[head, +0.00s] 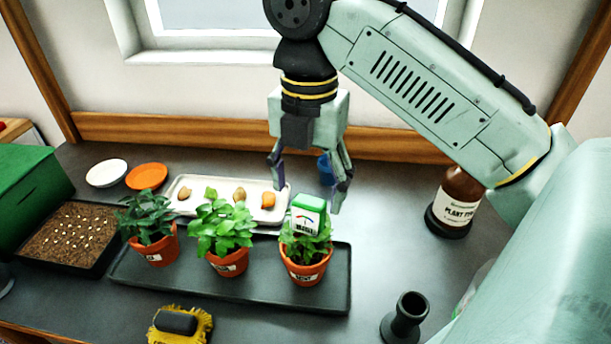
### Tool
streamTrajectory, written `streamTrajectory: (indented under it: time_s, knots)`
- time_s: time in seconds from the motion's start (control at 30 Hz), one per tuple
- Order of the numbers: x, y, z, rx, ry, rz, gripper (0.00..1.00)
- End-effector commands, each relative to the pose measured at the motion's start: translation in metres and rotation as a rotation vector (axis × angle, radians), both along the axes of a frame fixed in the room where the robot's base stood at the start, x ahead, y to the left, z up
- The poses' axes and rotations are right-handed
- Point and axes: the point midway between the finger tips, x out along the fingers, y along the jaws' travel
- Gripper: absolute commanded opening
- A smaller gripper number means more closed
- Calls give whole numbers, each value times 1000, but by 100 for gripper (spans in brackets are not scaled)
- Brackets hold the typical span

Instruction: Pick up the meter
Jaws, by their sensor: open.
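The meter (306,215) is a small green and white box with a dial face. It stands upright in the plant of the rightmost terracotta pot (305,270), among the leaves; its lower end is hidden by them. My gripper (306,196) points downward just above and behind the meter in the head view. Its two fingers are spread apart with nothing between them that I can make out. The exact gap in depth between the fingers and the meter is hard to tell.
Two more potted plants (222,232) share the black tray (185,283). A white tray (180,210) with several small items lies behind. A brown bottle (457,200) stands right, a black holder (405,318) front right, a yellow brush (180,325) front left.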

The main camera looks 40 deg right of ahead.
Motion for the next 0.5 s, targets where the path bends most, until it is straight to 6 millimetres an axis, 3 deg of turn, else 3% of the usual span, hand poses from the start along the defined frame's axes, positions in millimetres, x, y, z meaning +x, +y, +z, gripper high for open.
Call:
streamTrajectory:
  time_s: [0.03, 0.1, 0.33, 0.5]
  knots:
    - [0, 0, -14, 2, -1, 1, 67]
    - [1, 0, -21, 0, -2, 0, 67]
    - [1, 0, -34, -3, -4, -3, 67]
    - [0, -1, -56, -5, -1, -6, 67]
